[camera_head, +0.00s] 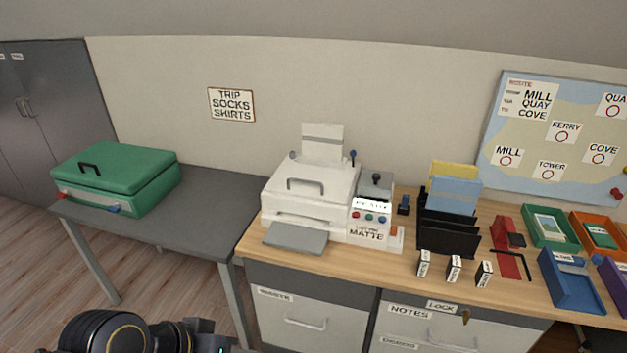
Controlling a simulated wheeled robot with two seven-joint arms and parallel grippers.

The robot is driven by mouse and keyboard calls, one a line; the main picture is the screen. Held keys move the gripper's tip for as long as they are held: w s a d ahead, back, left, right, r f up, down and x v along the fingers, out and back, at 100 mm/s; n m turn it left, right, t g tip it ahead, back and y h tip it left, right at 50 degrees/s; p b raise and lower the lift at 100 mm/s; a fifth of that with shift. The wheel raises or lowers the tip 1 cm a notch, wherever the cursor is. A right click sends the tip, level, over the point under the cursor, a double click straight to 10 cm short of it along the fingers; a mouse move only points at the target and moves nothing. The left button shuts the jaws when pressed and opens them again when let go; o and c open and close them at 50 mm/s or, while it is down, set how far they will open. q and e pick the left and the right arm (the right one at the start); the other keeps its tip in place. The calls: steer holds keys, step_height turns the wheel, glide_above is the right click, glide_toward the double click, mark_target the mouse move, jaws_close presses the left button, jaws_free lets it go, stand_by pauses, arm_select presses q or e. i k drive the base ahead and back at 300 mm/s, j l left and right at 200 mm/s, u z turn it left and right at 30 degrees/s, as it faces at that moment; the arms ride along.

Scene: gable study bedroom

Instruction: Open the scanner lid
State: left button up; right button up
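The white scanner (291,221) stands on the left part of the wooden desk top. Its white lid (330,187) lies shut on top and has a grey bar handle (305,184) near its front edge. A sheet of paper (323,141) stands upright behind the lid. A grey tray (295,237) sticks out at the front. A dark part of my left arm shows at the bottom left, well short of the scanner, but its fingertips are not in view. My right gripper is not in view.
A control box (371,220) with coloured buttons stands against the scanner's right side. A black file rack (444,238), small labelled blocks (454,268) and coloured trays (570,281) are further right. A green suitcase (122,173) lies on the grey table (205,205) at left.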

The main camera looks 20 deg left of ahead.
mark_target(311, 182)
steer(key=i+l, duration=0.1)
steer(key=i, duration=0.35)
steer(key=i+l, duration=0.15)
steer(key=i, duration=0.3)
steer(key=i+u, duration=0.2)
steer(key=u, duration=2.25)
